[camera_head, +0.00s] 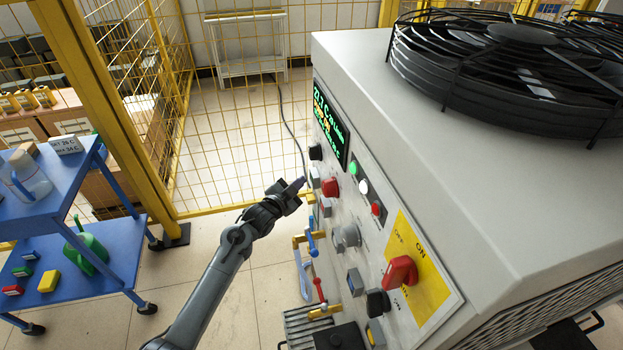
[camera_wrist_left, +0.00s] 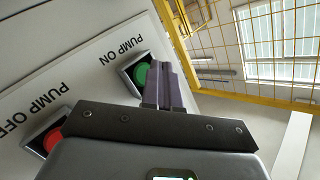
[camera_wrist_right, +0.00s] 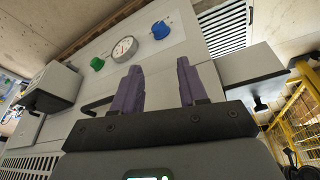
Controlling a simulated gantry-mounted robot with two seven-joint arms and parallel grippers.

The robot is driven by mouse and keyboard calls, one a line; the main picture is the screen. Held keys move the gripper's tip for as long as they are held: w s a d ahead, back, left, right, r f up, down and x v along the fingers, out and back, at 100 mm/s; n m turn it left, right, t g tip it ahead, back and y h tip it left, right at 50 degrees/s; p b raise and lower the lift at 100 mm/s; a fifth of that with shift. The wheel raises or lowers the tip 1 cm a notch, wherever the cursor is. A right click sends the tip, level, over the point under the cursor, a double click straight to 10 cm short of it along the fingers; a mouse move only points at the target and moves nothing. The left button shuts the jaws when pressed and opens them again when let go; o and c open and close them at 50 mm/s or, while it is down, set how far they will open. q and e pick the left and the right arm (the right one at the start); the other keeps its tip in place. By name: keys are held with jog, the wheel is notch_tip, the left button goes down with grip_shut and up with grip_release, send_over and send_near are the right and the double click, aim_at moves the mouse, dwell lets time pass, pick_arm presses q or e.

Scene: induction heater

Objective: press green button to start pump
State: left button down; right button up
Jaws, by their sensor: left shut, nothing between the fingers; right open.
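The green button (camera_wrist_left: 141,76) sits in a square grey housing under the upside-down label PUMP ON in the left wrist view. My left gripper (camera_wrist_left: 162,72) is shut and empty, its purple fingertips close beside the button and overlapping its housing. Contact cannot be told. In the head view my left gripper (camera_head: 298,184) points at the upper left of the control panel; a grey housing (camera_head: 314,177) shows just past its tips, its green face not visible. My right gripper (camera_wrist_right: 158,82) is open and empty in the right wrist view, and outside the head view.
A red PUMP OFF button (camera_wrist_left: 50,140) neighbours the green one. The panel also carries a lit display (camera_head: 329,125), indicator lights and a red rotary switch (camera_head: 400,272). The right wrist view shows a gauge (camera_wrist_right: 124,48) between green and blue knobs. A blue cart (camera_head: 75,275) stands left.

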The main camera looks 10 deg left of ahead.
pick_arm(q)
jog(key=shift+s+a, duration=0.1)
jog(key=shift+s+a+p, duration=0.35)
jog(key=shift+a+p, duration=0.15)
jog(key=shift+a, duration=0.2)
jog(key=shift+s+a+p, duration=0.4)
jog(key=shift+a+p, duration=0.15)
jog(key=shift+a, duration=0.15)
jog(key=shift+s+a+p, duration=0.35)
jog(key=shift+a+p, duration=0.15)
jog(key=shift+a, duration=0.2)
jog(key=s+a+p, duration=0.4)
jog(key=s+a, duration=0.1)
jog(key=a, duration=0.4)
jog(key=shift+a, duration=0.35)
jog(key=shift+s, duration=0.15)
